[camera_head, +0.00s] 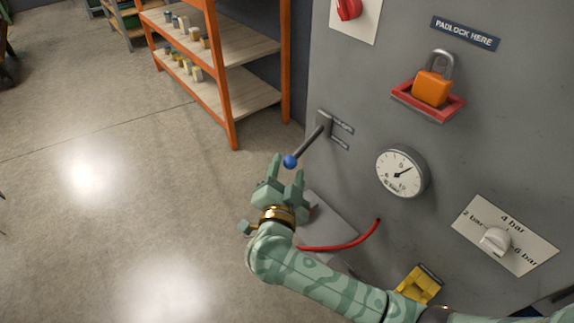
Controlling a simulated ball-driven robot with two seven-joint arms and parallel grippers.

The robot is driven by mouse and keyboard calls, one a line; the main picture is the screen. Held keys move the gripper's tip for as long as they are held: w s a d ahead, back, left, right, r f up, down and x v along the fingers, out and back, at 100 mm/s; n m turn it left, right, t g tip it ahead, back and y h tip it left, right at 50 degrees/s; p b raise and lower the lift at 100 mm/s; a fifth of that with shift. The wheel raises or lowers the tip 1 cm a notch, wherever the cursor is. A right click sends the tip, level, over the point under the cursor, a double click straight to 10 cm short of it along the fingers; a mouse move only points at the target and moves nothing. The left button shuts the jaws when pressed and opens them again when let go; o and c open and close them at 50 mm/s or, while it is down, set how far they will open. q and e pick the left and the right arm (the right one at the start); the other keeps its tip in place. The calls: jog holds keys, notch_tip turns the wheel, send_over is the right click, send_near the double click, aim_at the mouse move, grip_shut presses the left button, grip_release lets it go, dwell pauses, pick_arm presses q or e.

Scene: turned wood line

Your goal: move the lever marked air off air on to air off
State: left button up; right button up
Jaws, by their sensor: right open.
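The lever (311,143) is a dark metal rod with a blue ball knob (290,161), mounted on the grey panel by a metal pivot. It slants down and to the left from the pivot. My left gripper is not in view.
The grey panel (468,130) carries a round gauge (402,172), an orange padlock (432,89) on a red bracket, a white pressure dial (495,241) and a red knob (348,9). A red hose (345,246) curves beside my right arm. An orange shelf (222,75) stands behind; the floor at left is clear.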

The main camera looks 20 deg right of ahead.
aim_at(302, 148)
jog(key=shift+b+x, duration=0.35)
jog(key=shift+x, duration=0.9)
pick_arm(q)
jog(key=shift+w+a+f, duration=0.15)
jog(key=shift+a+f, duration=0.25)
pick_arm(e)
jog(key=shift+w+d, duration=0.2)
jog(key=shift+w, duration=0.1)
